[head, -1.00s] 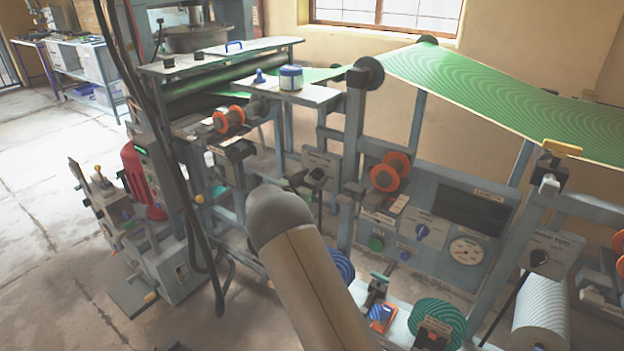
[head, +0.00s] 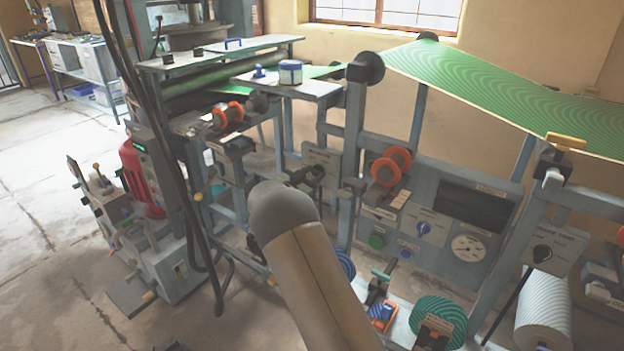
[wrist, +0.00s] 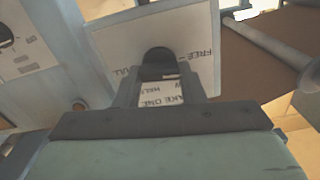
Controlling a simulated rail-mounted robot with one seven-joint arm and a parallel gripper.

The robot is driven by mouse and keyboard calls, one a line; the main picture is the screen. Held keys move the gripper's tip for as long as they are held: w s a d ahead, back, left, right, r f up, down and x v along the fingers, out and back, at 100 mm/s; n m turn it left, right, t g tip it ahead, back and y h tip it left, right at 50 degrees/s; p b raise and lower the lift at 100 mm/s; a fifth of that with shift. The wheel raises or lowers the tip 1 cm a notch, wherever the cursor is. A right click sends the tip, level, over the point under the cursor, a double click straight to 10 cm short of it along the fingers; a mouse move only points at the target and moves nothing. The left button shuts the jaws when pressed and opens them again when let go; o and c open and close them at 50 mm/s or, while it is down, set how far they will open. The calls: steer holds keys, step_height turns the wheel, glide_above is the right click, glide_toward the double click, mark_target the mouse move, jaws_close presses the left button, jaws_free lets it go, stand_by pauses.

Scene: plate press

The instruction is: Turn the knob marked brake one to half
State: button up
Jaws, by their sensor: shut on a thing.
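In the wrist view, the black knob (wrist: 160,60) sits on a pale plate (wrist: 205,38) whose lettering appears upside down. I can read FREE, FULL, HALF and part of BRAKE ONE. My gripper (wrist: 160,76) has a finger on each side of the knob and is shut on it. The knob's pointer cannot be made out clearly. In the head view, the brake one plate (head: 322,155) is on the frame at centre, with my gripper (head: 306,178) against it. The knob is hidden there by my gripper.
A similar brake two plate (head: 562,240) with a black knob (head: 541,254) is at the right. An orange spool (head: 390,167) and a panel with a blue knob (head: 423,229) and dial gauge (head: 468,248) stand right of my gripper.

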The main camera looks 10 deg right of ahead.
steer(key=m+b, duration=0.4)
steer(key=shift+f+b, duration=0.3)
steer(key=m+b, duration=0.4)
steer(key=shift+s, duration=0.1)
steer(key=m+b, duration=1.2)
steer(key=shift+f, duration=0.15)
steer(key=shift+m+b, duration=0.6)
steer(key=shift+m, duration=0.3)
steer(key=o, duration=1)
steer(key=shift+r, duration=0.2)
